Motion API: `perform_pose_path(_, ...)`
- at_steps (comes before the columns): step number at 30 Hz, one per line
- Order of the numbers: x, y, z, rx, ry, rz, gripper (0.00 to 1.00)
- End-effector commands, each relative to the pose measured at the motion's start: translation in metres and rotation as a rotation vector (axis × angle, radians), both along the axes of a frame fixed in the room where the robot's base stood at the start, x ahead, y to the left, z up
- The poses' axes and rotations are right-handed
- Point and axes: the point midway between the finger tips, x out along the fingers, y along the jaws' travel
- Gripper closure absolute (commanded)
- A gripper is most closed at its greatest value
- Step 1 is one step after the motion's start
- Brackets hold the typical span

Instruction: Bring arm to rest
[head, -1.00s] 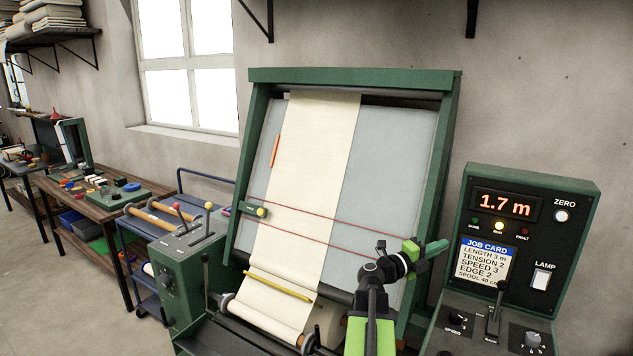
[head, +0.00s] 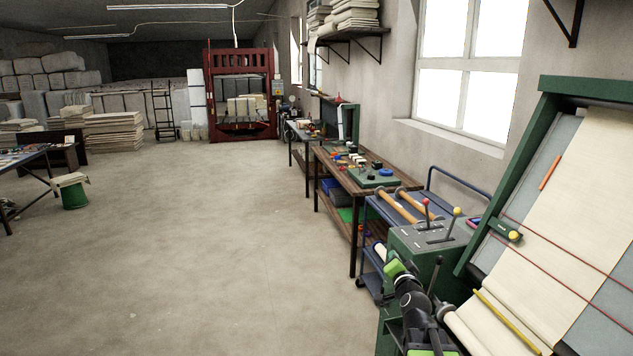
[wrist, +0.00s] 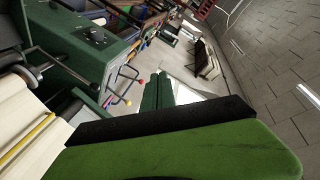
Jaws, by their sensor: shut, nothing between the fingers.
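My arm shows at the lower middle of the head view, with my gripper (head: 394,266) at its upper end. The gripper is shut and empty. It is in front of the green lever box (head: 402,246), to the left of the cloth frame, and looks clear of the cloth. In the wrist view, green gripper parts (wrist: 158,92) stand close together. The cream cloth (head: 582,180) hangs over the green-framed sloping board (head: 545,135) at the right. A yellow bar (head: 508,322) lies across its lower part.
A blue trolley (head: 372,212) with wooden rollers stands behind the lever box. A workbench (head: 350,178) with small parts runs along the wall. A red press (head: 240,95) and stacked bales are far back. The floor (head: 220,240) in the middle is open.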

Motion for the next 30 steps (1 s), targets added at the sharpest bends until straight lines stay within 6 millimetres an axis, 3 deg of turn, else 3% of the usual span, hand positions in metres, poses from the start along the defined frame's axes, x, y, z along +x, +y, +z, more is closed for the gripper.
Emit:
perform_pose_path(1, -0.002, 0.042, -0.018, -0.046, 0.076, 0.095, 1.00)
perform_pose_path(3, -0.013, 0.095, -0.048, -0.128, 0.205, 0.228, 1.00)
perform_pose_path(6, -0.049, 0.152, -0.104, -0.272, 0.443, 0.415, 1.00)
perform_pose_path(7, -0.065, 0.160, -0.122, -0.321, 0.533, 0.465, 1.00)
perform_pose_path(9, -0.110, 0.155, -0.162, -0.420, 0.759, 0.550, 1.00)
perform_pose_path(12, -0.170, 0.130, -0.197, -0.511, 1.048, 0.619, 1.00)
perform_pose_path(16, -0.227, 0.108, -0.210, -0.550, 1.306, 0.672, 1.00)
perform_pose_path(21, -0.252, 0.103, -0.212, -0.538, 1.408, 0.711, 1.00)
perform_pose_path(30, -0.251, 0.103, -0.212, -0.539, 1.403, 0.713, 1.00)
